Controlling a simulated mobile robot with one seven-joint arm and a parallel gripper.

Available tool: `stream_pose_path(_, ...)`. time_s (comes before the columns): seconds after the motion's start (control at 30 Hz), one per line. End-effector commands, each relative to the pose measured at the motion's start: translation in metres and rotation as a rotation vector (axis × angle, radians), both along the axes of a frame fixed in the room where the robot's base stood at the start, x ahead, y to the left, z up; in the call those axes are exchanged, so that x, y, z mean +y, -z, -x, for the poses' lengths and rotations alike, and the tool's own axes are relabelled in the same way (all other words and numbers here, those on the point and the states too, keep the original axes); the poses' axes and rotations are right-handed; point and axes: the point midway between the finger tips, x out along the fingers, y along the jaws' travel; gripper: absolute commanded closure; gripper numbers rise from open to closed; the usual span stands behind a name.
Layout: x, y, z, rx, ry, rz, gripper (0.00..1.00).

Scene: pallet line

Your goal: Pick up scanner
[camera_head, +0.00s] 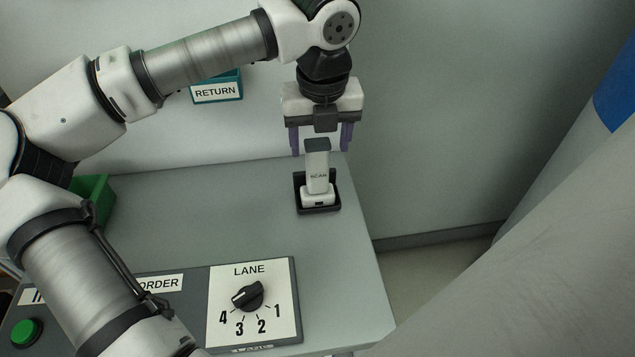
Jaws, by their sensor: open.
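I see no contact between the fingers and the scanner. How far the fingers are in front of or behind the scanner is hard to tell.
A LANE dial panel (284,317) lies at the table's front, with a green button (25,333) at the far left. A green bin (96,197) sits at the left. A teal RETURN box (235,87) is at the back wall. The table's middle (220,220) is clear.

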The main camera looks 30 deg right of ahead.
Motion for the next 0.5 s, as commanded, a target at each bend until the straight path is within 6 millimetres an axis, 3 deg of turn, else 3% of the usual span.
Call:
stream_pose_path(0.3,-0.001,0.039,-0.009,0.004,-0.001,-0.001,0.36)
stream_pose_path(0.5,-0.002,0.049,-0.01,0.001,0.0,0.0,0.36)
